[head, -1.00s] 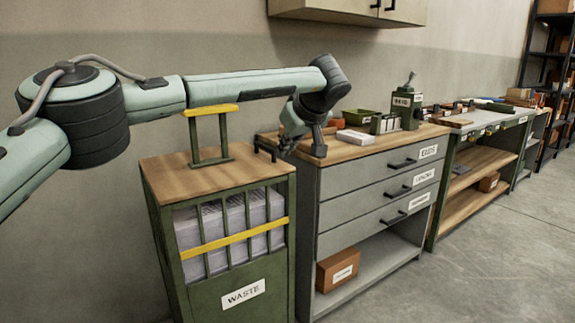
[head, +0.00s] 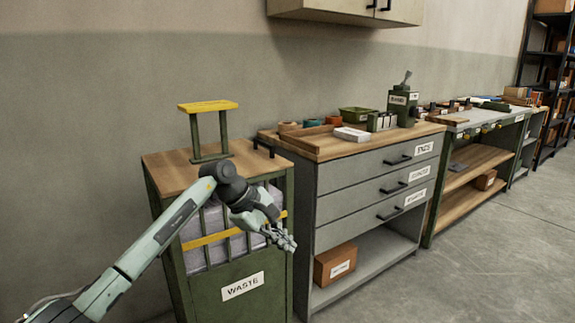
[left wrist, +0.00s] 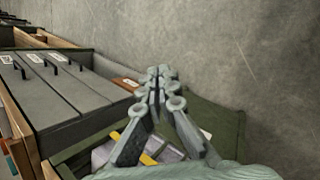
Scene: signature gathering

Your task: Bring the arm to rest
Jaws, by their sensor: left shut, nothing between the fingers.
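My left arm comes in from the lower left of the head view. My left gripper (head: 284,240) is shut and empty, in front of the upper front of the waste cabinet, near its right edge. In the left wrist view the gripper (left wrist: 158,78) also shows with its fingers together and nothing between them. My right gripper is not in view.
The green waste cabinet (head: 205,284) holds grey-white bundles behind bars. A yellow-topped stand (head: 208,106) is on its top. A grey drawer cabinet (head: 345,183) stands to its right, with trays and boxes on top. Clear floor (head: 480,270) lies at lower right.

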